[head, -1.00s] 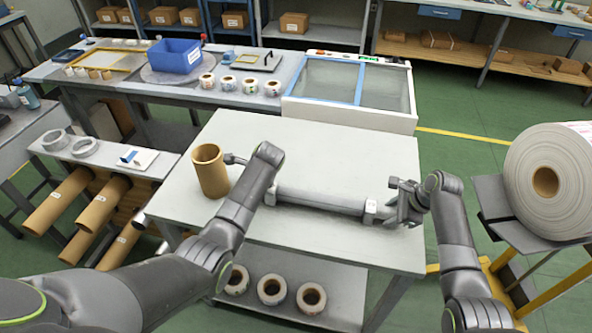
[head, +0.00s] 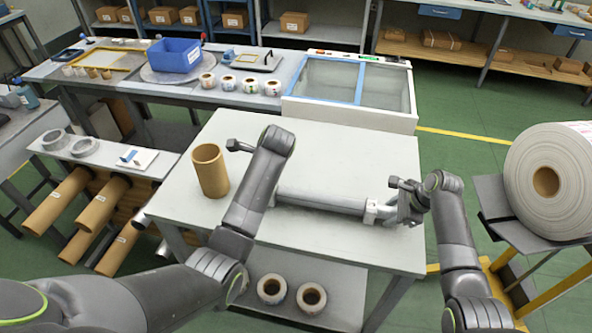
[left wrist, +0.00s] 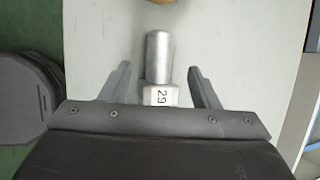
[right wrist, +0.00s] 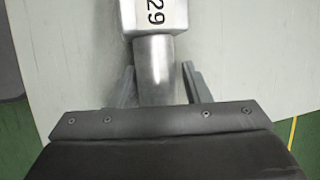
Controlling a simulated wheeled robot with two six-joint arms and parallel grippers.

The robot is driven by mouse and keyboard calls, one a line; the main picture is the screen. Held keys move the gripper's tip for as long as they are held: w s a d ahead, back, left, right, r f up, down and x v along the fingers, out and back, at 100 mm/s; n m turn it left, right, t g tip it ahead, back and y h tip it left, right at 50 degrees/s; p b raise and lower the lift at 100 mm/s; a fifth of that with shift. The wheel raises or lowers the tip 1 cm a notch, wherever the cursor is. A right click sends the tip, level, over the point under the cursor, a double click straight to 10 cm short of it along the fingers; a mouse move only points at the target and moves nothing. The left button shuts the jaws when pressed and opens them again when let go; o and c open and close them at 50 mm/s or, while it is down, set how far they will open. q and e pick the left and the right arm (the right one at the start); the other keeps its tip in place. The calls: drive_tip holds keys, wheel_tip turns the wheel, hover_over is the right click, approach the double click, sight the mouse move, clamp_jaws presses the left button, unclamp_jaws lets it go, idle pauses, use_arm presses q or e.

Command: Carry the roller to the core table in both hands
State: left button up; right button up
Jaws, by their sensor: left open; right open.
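The roller (head: 325,201) is a grey metal cylinder lying across the pale table (head: 340,155) in the head view, apparently resting on it. Its right-end collar reads 29 in the right wrist view (right wrist: 155,15). My right gripper (head: 405,208) is open at the right end, with its fingers either side of the bare shaft in the right wrist view (right wrist: 158,80). My left gripper (left wrist: 162,75) is open, with the other shaft end and its 29 collar (left wrist: 160,95) showing between its fingers. The head view hides the left fingers and roller end behind my arm.
An upright brown core (head: 210,170) stands on the table left of my left arm. A large web roll (head: 555,180) is close right of my right arm. A glass-topped box (head: 350,85) adjoins the far edge. Rolls (head: 311,298) sit on the shelf below.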

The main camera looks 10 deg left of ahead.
use_arm(q)
drive_tip(key=shift+w+a+f, duration=0.25)
drive_tip(key=shift+w+f, duration=0.2)
drive_tip(key=shift+w, duration=0.05)
use_arm(e)
drive_tip(key=shift+s+d+f, duration=0.25)
drive_tip(key=shift+s+f, duration=0.05)
drive_tip(key=shift+s, duration=0.15)
use_arm(q)
drive_tip(key=shift+s+d+r, duration=0.2)
drive_tip(key=shift+r, duration=0.1)
use_arm(e)
drive_tip(key=v, duration=0.7)
drive_tip(key=shift+w+a+r, duration=0.1)
drive_tip(key=shift+w+a, duration=0.1)
drive_tip(key=shift+w, duration=0.1)
use_arm(q)
drive_tip(key=shift+w+f, duration=0.15)
use_arm(e)
drive_tip(key=shift+d+r, duration=0.1)
drive_tip(key=shift+r, duration=0.5)
drive_tip(key=shift+d, duration=0.1)
